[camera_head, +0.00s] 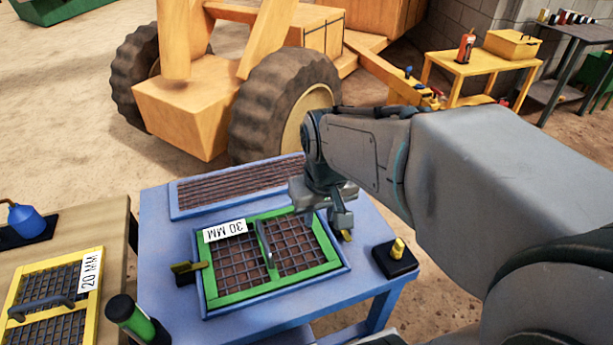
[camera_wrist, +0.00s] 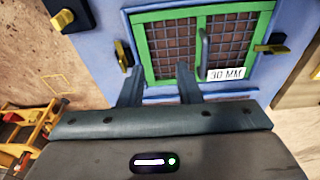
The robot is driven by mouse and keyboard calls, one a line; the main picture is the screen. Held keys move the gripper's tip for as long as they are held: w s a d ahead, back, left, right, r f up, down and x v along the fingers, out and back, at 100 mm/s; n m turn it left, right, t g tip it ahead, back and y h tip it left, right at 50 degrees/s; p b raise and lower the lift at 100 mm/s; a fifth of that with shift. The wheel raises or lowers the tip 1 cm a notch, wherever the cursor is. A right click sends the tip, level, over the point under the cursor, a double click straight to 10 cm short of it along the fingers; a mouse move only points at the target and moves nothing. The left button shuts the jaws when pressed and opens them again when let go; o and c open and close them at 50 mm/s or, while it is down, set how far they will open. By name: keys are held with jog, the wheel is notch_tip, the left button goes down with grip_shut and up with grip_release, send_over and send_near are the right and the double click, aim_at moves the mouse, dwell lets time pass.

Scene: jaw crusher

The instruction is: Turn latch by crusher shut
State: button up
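A green-framed screen (camera_head: 268,255) labelled 30 MM lies in a blue table. One yellow latch (camera_head: 347,236) is at its right edge, partly hidden by my gripper (camera_head: 338,217). In the wrist view this latch (camera_wrist: 123,57) is at the left; its handle runs along the screen's edge, not across it. The other yellow latch (camera_head: 185,268) is at the left edge, and also shows at the right in the wrist view (camera_wrist: 271,48); its handle points across toward the frame. In the wrist view my gripper (camera_wrist: 160,78) is open and empty, its left finger close to the nearer latch.
A black block with a yellow knob (camera_head: 396,256) sits on the table's right corner. A bottle with a green band (camera_head: 135,318) stands at the front left. A yellow 20 MM screen (camera_head: 52,300) lies on a wooden table. A wheeled yellow machine (camera_head: 285,100) stands behind.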

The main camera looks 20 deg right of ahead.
jog(key=w+d+f+g+p, duration=0.1)
jog(key=w+d+f, duration=0.2)
jog(key=w+d, duration=0.35)
jog(key=w+d+f+g, duration=0.1)
jog(key=w+d+f, duration=0.3)
jog(key=w+d, duration=0.25)
jog(key=shift+n, duration=0.3)
jog(key=f, duration=0.8)
jog(key=w+a+f+p, duration=0.1)
jog(key=f, duration=0.4)
jog(key=shift+f, duration=0.1)
grip_shut()
